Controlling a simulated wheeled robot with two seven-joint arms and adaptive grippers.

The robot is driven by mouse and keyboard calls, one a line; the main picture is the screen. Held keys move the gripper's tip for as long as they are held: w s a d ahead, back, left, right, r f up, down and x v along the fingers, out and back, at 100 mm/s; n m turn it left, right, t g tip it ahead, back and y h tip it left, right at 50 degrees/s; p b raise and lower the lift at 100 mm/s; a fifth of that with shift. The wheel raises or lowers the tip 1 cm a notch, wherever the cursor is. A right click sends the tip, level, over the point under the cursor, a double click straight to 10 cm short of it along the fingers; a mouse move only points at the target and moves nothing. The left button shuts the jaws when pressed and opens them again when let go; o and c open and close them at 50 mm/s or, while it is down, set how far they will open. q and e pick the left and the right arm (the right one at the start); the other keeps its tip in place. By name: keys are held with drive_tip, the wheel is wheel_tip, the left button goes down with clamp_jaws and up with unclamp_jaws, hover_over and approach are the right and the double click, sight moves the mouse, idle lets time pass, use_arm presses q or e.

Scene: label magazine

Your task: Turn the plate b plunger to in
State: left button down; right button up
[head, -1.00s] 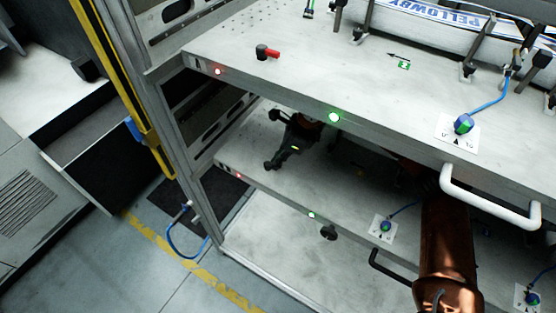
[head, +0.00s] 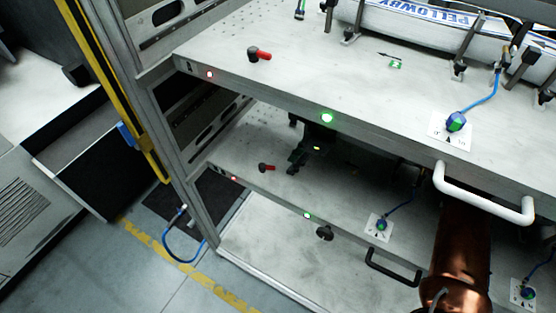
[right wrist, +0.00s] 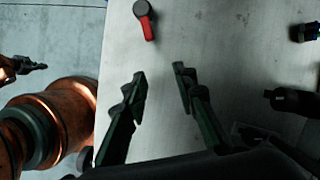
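A black knob with a red handle (head: 266,167) sits on the lower plate (head: 345,195) near its left end; its handle points right in the head view. In the right wrist view the same kind of red-handled knob (right wrist: 146,20) lies just beyond my fingertips, untouched. A second one (head: 260,54) stands on the upper plate (head: 290,80). I cannot read which plate is b. My right gripper (head: 294,146) hovers at the lower plate, right of its red handle; its fingers (right wrist: 160,83) are apart with nothing between them. My left gripper does not show in the head view.
The upper plate overhangs the lower one, leaving a limited gap. White (head: 484,203) and black (head: 392,268) handles project at the front. A labelled roll (head: 430,25) lies on the upper plate.

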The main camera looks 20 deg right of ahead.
drive_tip(key=shift+s+d, duration=0.45)
drive_tip(key=shift+d, duration=0.35)
drive_tip(key=shift+s+d, duration=0.45)
drive_tip(key=shift+d, duration=0.3)
drive_tip(key=shift+s+d, duration=0.45)
drive_tip(key=shift+d, duration=0.35)
drive_tip(key=shift+a, duration=0.1)
